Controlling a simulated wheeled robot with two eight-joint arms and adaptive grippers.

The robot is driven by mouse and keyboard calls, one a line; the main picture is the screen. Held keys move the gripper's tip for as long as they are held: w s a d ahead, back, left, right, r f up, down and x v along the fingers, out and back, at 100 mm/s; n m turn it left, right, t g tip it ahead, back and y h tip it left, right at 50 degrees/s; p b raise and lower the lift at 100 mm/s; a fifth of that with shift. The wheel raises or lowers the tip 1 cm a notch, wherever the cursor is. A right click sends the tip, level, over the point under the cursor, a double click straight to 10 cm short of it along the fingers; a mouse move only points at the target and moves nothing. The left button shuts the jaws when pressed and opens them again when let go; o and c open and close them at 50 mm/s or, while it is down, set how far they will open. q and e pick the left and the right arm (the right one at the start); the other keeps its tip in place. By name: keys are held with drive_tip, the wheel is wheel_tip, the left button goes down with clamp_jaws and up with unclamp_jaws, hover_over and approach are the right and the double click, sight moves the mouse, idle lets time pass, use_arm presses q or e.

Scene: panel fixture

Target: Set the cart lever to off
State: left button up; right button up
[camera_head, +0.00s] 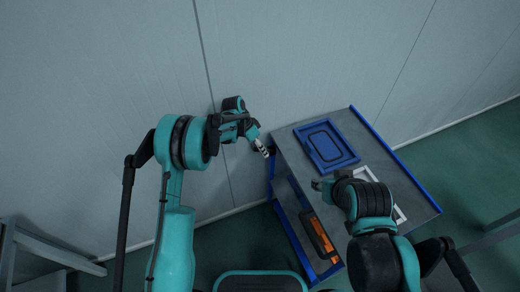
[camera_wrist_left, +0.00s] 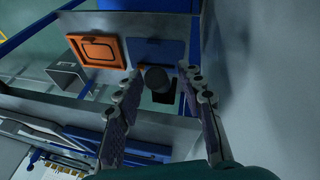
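The cart (camera_head: 350,118) has a grey top with blue edges and stands right of centre in the head view. A dark round-ended knob, seemingly the lever (camera_wrist_left: 156,79), shows in the left wrist view in front of a blue and black panel. My left gripper (camera_head: 263,148) is at the cart's far left corner. In the left wrist view its two fingers (camera_wrist_left: 160,72) are spread on either side of the knob, with gaps visible; I cannot tell how deep the knob sits between them. The lever's off marking cannot be read. My right gripper (camera_head: 319,185) is over the cart's left edge, its fingers too small to judge.
A blue tray (camera_head: 326,146) and a pale frame, partly behind my right arm, lie on the cart top. An orange framed panel (camera_head: 322,238) is on the cart's near side; an orange panel (camera_wrist_left: 95,48) also shows in the left wrist view. A pale wall (camera_head: 300,60) stands close behind.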

use_arm(q)
drive_tip(key=v, duration=1.2)
idle(0.3)
drive_tip(key=s+a+r+n+t+y, duration=0.2)
drive_tip(key=s+a+r+n+t, duration=0.35)
drive_tip(key=s+r, duration=0.85)
drive_tip(key=s+a+n+t+y, duration=0.1)
drive_tip(key=s+a+n, duration=0.1)
drive_tip(key=s+a, duration=0.2)
drive_tip(key=s+a+f+n+t+y, duration=0.1)
drive_tip(key=s+a+n, duration=0.2)
drive_tip(key=s, duration=0.8)
drive_tip(key=shift+s+a, duration=0.25)
drive_tip(key=shift+a, duration=0.2)
